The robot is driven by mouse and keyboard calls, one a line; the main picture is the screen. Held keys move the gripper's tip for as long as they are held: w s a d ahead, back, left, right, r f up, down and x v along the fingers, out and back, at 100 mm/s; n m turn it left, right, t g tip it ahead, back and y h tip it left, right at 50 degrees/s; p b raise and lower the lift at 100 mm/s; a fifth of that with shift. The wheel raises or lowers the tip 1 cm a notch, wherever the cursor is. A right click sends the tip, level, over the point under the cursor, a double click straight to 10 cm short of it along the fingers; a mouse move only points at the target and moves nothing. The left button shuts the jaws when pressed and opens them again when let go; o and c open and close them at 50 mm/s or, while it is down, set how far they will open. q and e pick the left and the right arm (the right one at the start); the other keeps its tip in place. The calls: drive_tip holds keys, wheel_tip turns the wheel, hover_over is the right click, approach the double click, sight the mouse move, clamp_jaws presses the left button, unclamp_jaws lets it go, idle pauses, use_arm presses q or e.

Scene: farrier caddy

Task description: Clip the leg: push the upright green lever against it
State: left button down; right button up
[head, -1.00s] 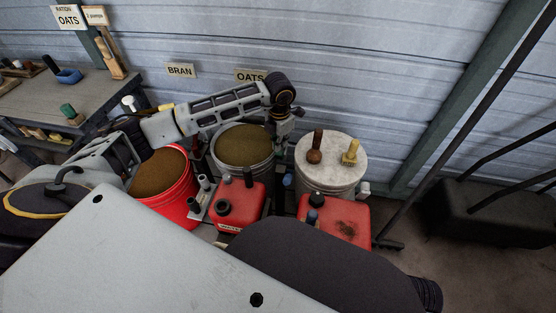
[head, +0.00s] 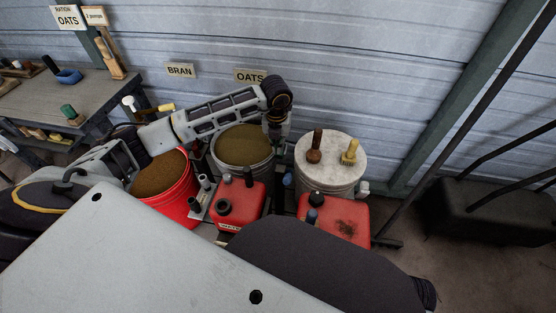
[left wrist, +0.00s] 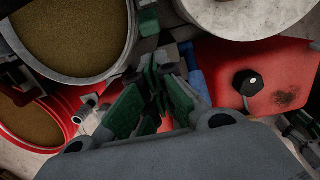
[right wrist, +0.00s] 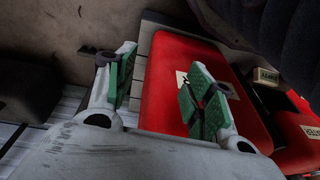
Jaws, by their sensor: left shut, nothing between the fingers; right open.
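My left gripper (left wrist: 160,85) is shut and empty, its green-padded fingers pointing down between the grey bucket and the right red can. In the head view the left gripper (head: 276,128) hangs below the wrist, partly hidden by it. A green piece (left wrist: 148,20), possibly the lever, shows just beyond the fingertips in the left wrist view; I cannot tell whether they touch. The leg is not clearly distinguishable among the dark parts beside the fingers. My right gripper (right wrist: 160,90) is open and empty, its fingers apart over a red can (right wrist: 170,70).
Red cans (head: 240,206) stand in front of a grey bucket (head: 268,178) and a pale lidded drum (head: 345,150) with brushes. A red bucket (head: 184,205) is at left. A blue piece (left wrist: 198,82) lies close right of the left fingers. Floor at right is partly clear.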

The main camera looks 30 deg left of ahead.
sight(278, 165)
drive_tip(key=shift+w+r, duration=0.1)
drive_tip(key=shift+r, duration=0.05)
use_arm(q)
drive_tip(key=f, duration=0.3)
drive_tip(key=f+b, duration=0.1)
drive_tip(key=f, duration=0.1)
drive_tip(key=f+b, duration=0.1)
drive_tip(key=f, duration=0.2)
drive_tip(key=shift+w+f, duration=0.3)
drive_tip(key=shift+w, duration=0.05)
drive_tip(key=shift+w+a+f, duration=0.1)
drive_tip(key=shift+f, duration=0.6)
use_arm(e)
drive_tip(key=shift+a+r+t, duration=0.15)
drive_tip(key=shift+r+t, duration=0.05)
drive_tip(key=shift+r, duration=0.7)
drive_tip(key=shift+a+r+t, duration=0.15)
drive_tip(key=shift+r+t, duration=0.05)
drive_tip(key=shift+r, duration=0.7)
drive_tip(key=shift+w, duration=0.1)
use_arm(q)
drive_tip(key=shift+w+r, duration=0.1)
drive_tip(key=shift+r, duration=0.05)
